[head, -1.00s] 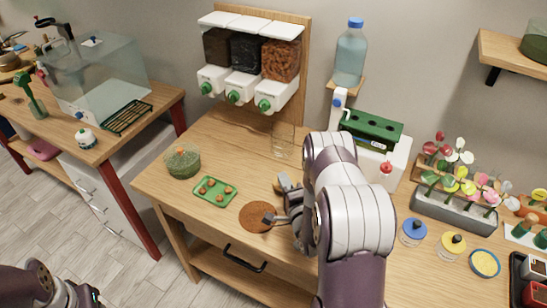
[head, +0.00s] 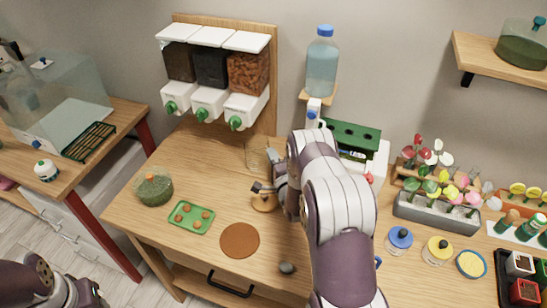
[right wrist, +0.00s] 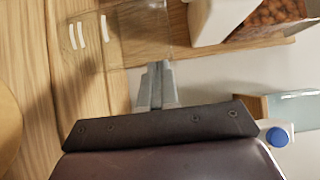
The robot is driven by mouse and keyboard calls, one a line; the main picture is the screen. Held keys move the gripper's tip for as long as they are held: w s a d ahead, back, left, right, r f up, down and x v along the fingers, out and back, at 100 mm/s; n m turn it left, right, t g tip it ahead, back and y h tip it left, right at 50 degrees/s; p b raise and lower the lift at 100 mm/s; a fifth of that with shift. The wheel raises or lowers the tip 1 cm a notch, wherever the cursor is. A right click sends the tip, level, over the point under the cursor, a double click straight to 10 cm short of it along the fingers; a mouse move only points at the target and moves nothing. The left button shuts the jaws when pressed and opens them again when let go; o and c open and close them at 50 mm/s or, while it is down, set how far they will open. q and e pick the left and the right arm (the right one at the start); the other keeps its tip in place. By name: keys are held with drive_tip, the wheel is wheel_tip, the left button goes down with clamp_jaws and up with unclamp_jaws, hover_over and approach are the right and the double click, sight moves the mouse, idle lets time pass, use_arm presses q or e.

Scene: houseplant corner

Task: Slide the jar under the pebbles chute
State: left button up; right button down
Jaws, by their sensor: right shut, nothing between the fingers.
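The clear glass jar (head: 257,156) stands on the table in front and to the right of the dispensers. It also shows in the right wrist view (right wrist: 125,35), just beyond my fingertips. The rightmost dispenser (head: 249,72) holds orange-brown pebbles, and its chute has a green-ended spout (head: 236,122) behind and left of the jar. My right gripper (head: 271,158) is at the jar's right side, its fingers (right wrist: 157,72) shut, empty and pointing at the jar. I cannot tell if they touch it. My left gripper is not in view.
A tan round piece (head: 265,203) lies just in front of the jar. A brown round mat (head: 239,241), a green tray (head: 191,217) and a green-filled bowl (head: 154,187) lie nearer the front. Behind my right arm stands a white and green unit (head: 352,140). Bare wood lies left of the jar.

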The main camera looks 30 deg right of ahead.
sight(256, 153)
drive_tip(key=w+a+b, duration=0.1)
drive_tip(key=w+b, duration=0.1)
drive_tip(key=w+a+b, duration=0.2)
drive_tip(key=shift+w+a+f, duration=0.2)
drive_tip(key=shift+w, duration=0.2)
drive_tip(key=shift+w+a+r, duration=0.15)
drive_tip(key=shift+r, duration=0.1)
